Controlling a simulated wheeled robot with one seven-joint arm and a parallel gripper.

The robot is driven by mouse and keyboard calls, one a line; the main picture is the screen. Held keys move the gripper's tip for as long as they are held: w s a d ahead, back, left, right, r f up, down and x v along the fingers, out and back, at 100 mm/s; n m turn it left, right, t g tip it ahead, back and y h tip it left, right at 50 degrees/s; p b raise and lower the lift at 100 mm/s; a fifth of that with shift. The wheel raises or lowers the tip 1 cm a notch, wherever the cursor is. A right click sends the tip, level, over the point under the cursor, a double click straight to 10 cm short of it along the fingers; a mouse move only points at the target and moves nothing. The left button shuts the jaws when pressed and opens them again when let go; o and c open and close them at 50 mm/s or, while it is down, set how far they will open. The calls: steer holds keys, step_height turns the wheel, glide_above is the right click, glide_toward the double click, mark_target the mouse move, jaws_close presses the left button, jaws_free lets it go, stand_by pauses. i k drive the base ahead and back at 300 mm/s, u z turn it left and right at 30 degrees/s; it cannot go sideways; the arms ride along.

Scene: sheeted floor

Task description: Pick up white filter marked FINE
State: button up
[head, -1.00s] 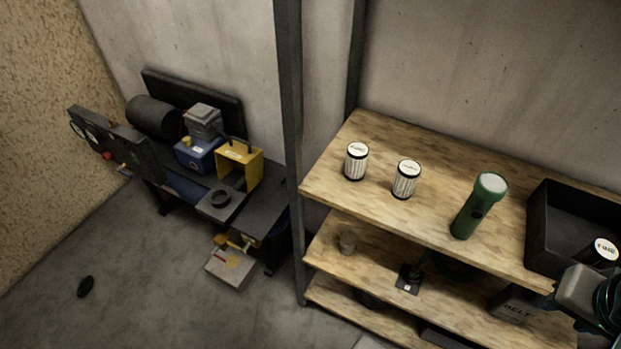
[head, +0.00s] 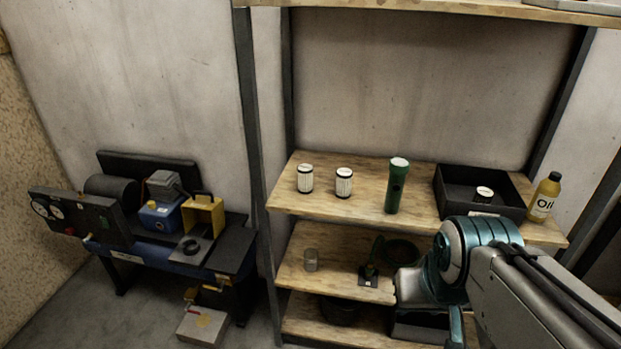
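Two white filters with dark end rings stand upright on the upper wooden shelf board: a left filter (head: 305,179) and a right filter (head: 344,183). A third white-topped filter (head: 484,194) stands inside the black bin (head: 451,202) at the right of the same board, its lower part hidden by the bin's front wall. The lettering on all three tops is too small to read now, so I cannot tell which is marked FINE. My arm reaches in from the lower right, in front of the shelf. My gripper's fingers do not show.
A yellow oil bottle (head: 544,197) stands right of the bin. A shelf post (head: 251,130) rises at left, beside a cluttered bench (head: 160,262).

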mark_target(305, 169)
steer(key=i, duration=0.95)
steer(key=u, duration=0.75)
steer(key=k, duration=0.5)
steer(key=u, duration=1.35)
steer(key=i, duration=1.25)
steer(key=z, duration=1.85)
